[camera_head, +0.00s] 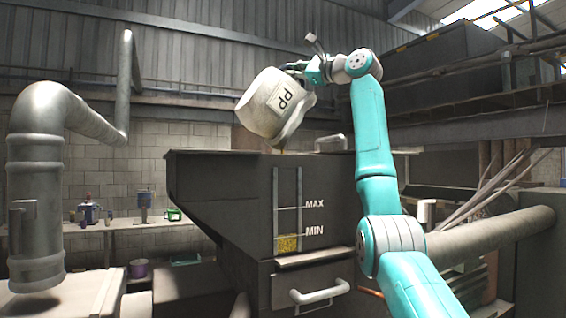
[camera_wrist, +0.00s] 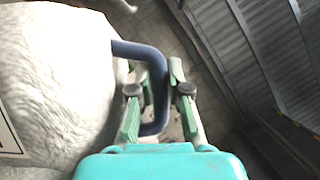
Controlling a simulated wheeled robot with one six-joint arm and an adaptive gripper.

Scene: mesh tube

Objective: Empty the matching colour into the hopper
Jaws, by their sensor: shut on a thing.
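A white sack (camera_head: 274,105) labelled PP hangs tilted over the dark hopper (camera_head: 225,185), its lower end at the hopper's top edge. A small yellowish bit shows under the sack's lower end. The hopper's level window (camera_head: 287,243) is marked MAX and MIN, with yellow material near MIN. My gripper (camera_head: 305,70) is at the sack's upper right. In the wrist view my gripper (camera_wrist: 160,95) is shut on the dark blue handle (camera_wrist: 150,55) of the sack (camera_wrist: 60,80). The hopper's inside is hidden.
A large grey pipe (camera_head: 38,170) stands at left. A shelf (camera_head: 140,226) with small items runs along the back wall. A metal handle (camera_head: 320,294) juts from the hopper's front. A horizontal pipe (camera_head: 490,235) and slanted rods are at right.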

